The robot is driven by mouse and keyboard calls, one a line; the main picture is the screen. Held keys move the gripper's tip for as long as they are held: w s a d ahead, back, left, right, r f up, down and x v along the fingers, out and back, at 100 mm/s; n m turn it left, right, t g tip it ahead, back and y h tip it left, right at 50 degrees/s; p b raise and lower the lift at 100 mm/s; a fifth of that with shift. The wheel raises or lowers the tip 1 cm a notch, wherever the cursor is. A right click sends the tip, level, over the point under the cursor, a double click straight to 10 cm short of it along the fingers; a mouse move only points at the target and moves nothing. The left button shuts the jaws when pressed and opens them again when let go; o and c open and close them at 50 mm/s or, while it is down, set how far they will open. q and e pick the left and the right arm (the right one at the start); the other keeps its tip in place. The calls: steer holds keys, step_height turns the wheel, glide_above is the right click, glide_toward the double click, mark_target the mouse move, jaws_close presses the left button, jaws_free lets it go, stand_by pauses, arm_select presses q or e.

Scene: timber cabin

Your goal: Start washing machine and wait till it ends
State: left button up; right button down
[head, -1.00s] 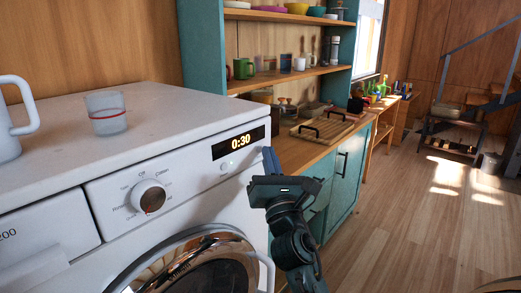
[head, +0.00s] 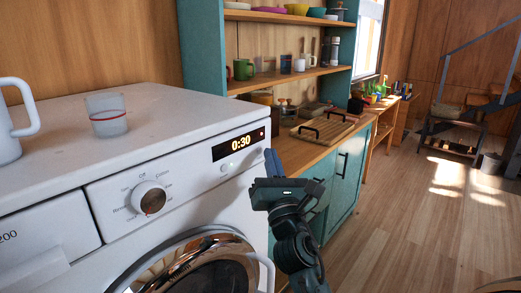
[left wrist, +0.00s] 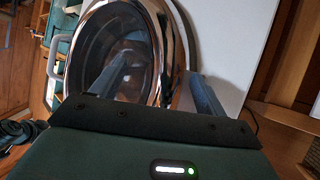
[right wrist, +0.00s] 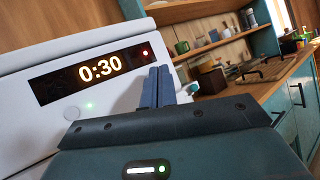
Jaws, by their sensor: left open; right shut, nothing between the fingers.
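The white washing machine (head: 180,185) fills the left of the head view. Its display (head: 238,144) reads 0:30, with a red light at its right end. A round button below the display has a green light beside it in the right wrist view (right wrist: 72,113). The program knob (head: 150,198) is on the front panel. The round door (head: 200,268) looks closed. My right gripper (head: 272,162) is shut and empty, just right of the panel. My left gripper (left wrist: 158,82) is open in front of the door in the left wrist view; the head view does not show it.
A glass (head: 106,114) and a white pitcher (head: 10,120) stand on the machine's top. A teal cabinet (head: 345,175) with a wooden counter and shelves is to the right. Open wooden floor (head: 410,230) lies further right.

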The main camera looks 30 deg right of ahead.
steer(key=shift+s+d, duration=0.1)
steer(key=shift+s, duration=0.05)
steer(key=shift+s, duration=0.1)
